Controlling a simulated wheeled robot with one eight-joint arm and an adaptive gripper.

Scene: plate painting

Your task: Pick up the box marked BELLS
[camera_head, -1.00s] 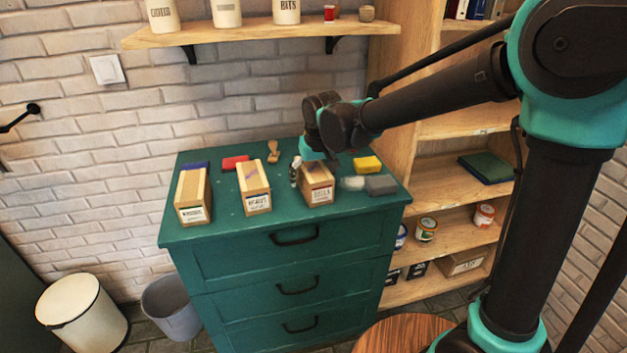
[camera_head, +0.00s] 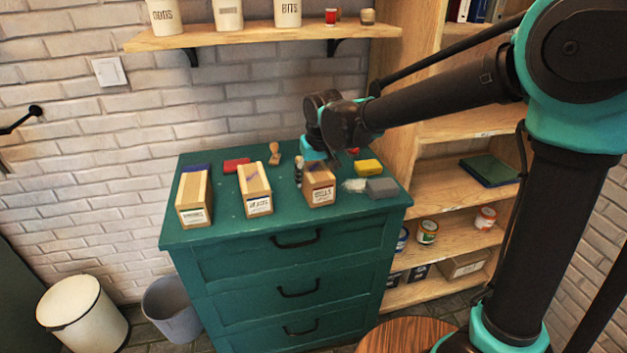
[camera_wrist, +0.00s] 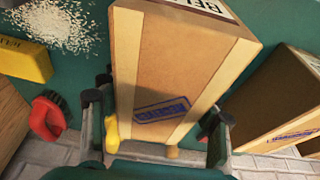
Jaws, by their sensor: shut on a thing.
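The box marked BELLS (camera_head: 319,190) is light wood with a white label on its front end, at the right of the row on the green chest of drawers. In the wrist view, the box (camera_wrist: 180,65) fills the middle, with part of its label at the top edge and a blue stamp mark on its top face. My gripper (camera_wrist: 155,128) is shut on the box, one finger at each long side. In the head view my wrist covers the far end of the box. I cannot tell whether its underside touches the chest top.
Two similar labelled boxes stand to the left, the middle one (camera_head: 256,188) and the far left one (camera_head: 194,196). A yellow block (camera_head: 368,166), a grey block (camera_head: 382,188) and white crumbs (camera_head: 354,185) lie to the right. A wooden-handled stamp (camera_head: 274,154) stands behind. The chest's front strip (camera_head: 236,231) is clear.

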